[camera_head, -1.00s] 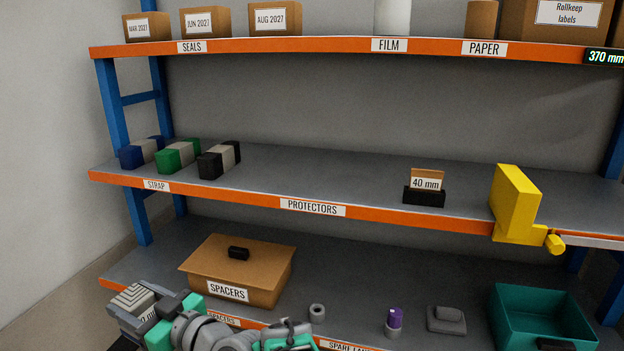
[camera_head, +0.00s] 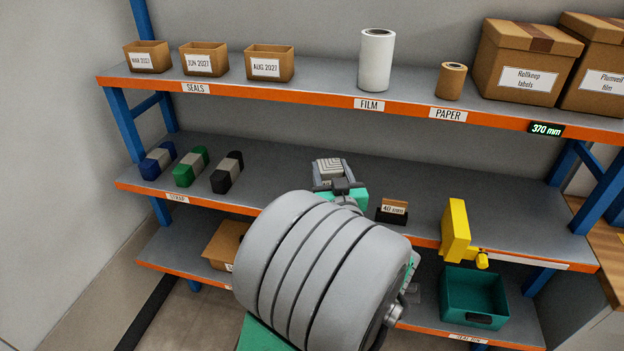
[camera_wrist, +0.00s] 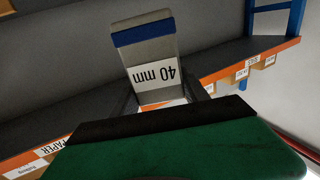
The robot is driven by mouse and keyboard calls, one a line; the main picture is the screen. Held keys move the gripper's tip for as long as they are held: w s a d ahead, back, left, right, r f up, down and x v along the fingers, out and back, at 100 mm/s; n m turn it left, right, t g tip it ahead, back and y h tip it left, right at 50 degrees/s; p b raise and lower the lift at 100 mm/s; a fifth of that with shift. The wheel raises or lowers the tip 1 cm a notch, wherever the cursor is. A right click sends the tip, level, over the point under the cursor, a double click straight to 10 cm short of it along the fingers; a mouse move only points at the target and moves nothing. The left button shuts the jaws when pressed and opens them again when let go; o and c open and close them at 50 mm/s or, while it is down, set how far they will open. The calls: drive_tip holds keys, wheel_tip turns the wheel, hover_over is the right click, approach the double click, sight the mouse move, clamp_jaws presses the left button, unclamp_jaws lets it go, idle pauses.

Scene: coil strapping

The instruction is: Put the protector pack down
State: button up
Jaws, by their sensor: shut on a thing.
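The protector pack (camera_head: 328,168) is a grey block with a ridged pale top. In the wrist view the pack (camera_wrist: 147,48) shows a blue band and an upside-down "40 mm" label. My gripper (camera_head: 342,187) is shut on it at the near end.
A yellow tool (camera_head: 455,230) hangs at the right front edge. The upper shelf (camera_head: 320,80) runs above. Shelf surface left of the pack is bare.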

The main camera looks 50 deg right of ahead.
drive_tip(key=w+d+f+p, duration=0.1)
drive_tip(key=w+d+f, duration=0.1)
drive_tip(key=w+f, duration=0.1)
drive_tip(key=w+d+f+p, duration=0.1)
drive_tip(key=w+d+f, duration=0.2)
drive_tip(key=w+f, duration=0.1)
drive_tip(key=w+d+f+p, duration=0.2)
drive_tip(key=w+d+f, duration=0.1)
drive_tip(key=f, duration=0.3)
drive_tip(key=shift+w, duration=0.7)
drive_tip(key=shift+f, duration=0.25)
drive_tip(key=o, duration=1.6)
